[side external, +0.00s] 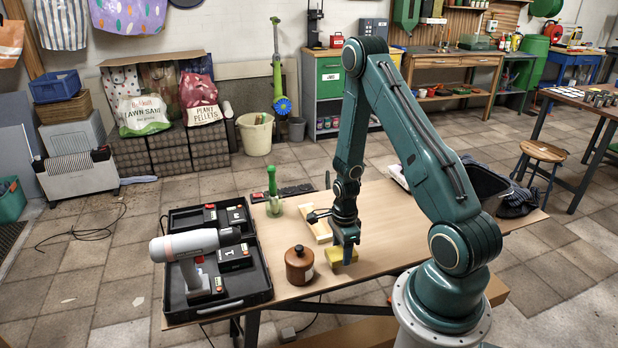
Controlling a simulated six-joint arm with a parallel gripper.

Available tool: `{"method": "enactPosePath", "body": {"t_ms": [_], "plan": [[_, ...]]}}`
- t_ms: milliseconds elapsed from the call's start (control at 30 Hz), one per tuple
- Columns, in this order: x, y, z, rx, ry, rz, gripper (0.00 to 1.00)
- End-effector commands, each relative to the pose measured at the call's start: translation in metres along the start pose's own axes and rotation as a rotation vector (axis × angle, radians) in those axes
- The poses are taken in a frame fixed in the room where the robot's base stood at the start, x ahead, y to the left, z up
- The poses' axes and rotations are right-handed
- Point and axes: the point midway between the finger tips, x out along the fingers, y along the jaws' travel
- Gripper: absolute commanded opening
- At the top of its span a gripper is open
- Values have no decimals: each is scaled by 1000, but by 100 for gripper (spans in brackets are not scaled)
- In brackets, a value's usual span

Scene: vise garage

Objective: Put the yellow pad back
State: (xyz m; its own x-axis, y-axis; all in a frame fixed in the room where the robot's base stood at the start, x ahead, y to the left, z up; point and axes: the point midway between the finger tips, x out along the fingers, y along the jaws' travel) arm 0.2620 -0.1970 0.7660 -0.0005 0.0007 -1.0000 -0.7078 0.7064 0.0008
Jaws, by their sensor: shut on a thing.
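The yellow pad (333,257) is a small yellow block at the front middle of the wooden table (385,215). My gripper (345,255) points down and is shut on the pad, with a finger in front of part of it. The pad is at or just above the tabletop; I cannot tell whether it touches. A pale wooden piece (314,222) lies just behind and left of my gripper.
A brown lidded pot (299,265) stands close left of the pad. An open black case (255,288) with a grey-white power tool (185,245) and battery packs fills the table's left end. Tabletop right of my gripper is mostly clear.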

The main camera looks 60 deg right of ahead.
Motion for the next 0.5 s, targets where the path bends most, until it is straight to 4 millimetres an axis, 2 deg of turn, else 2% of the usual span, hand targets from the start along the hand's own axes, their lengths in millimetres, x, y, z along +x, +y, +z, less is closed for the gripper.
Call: {"method": "enactPosePath", "body": {"t_ms": [200,500], "plan": [[19,0,0,0,0,1,35],[23,0,0,0,0,-1,35]]}}
